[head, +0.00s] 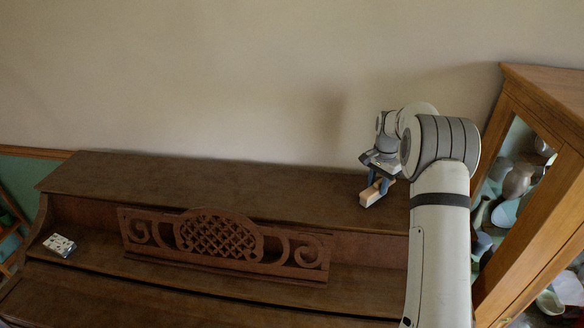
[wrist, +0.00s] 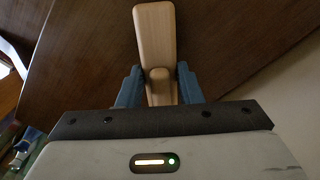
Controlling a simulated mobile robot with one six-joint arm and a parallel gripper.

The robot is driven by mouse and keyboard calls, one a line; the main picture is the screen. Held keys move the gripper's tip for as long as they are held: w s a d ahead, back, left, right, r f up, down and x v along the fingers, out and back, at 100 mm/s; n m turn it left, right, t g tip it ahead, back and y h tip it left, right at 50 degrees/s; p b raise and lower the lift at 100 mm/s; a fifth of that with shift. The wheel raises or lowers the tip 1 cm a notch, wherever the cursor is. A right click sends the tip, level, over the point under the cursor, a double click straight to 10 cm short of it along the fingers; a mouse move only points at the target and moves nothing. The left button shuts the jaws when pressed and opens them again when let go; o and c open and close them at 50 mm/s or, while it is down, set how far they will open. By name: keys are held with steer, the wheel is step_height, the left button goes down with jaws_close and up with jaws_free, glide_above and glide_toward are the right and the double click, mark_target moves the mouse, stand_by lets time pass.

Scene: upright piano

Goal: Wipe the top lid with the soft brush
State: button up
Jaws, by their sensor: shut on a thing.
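The piano's top lid (head: 215,184) is a long dark brown board against the wall, and part of it shows in the wrist view (wrist: 85,70). My gripper (head: 374,184) is over the right part of the lid. It is shut on a pale wooden brush (head: 370,196), which shows between the blue fingers in the wrist view (wrist: 154,40). The brush is at or just above the lid; I cannot tell if it touches. Its bristles cannot be made out.
A carved music stand (head: 220,240) stands in front of and below the lid. A small patterned box (head: 60,245) lies on the left ledge. A glass-fronted wooden cabinet (head: 545,95) is close on the right of my arm. The lid's middle and left are clear.

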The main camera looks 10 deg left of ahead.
step_height(320, 180, up, 2)
steer(key=shift+w+r, duration=0.1)
steer(key=shift+r, duration=0.15)
steer(key=shift+a+r+p, duration=0.1)
steer(key=shift+r+p, duration=0.6)
steer(key=shift+r, duration=0.05)
steer(key=shift+r+p, duration=1.2)
steer(key=shift+r, duration=0.8)
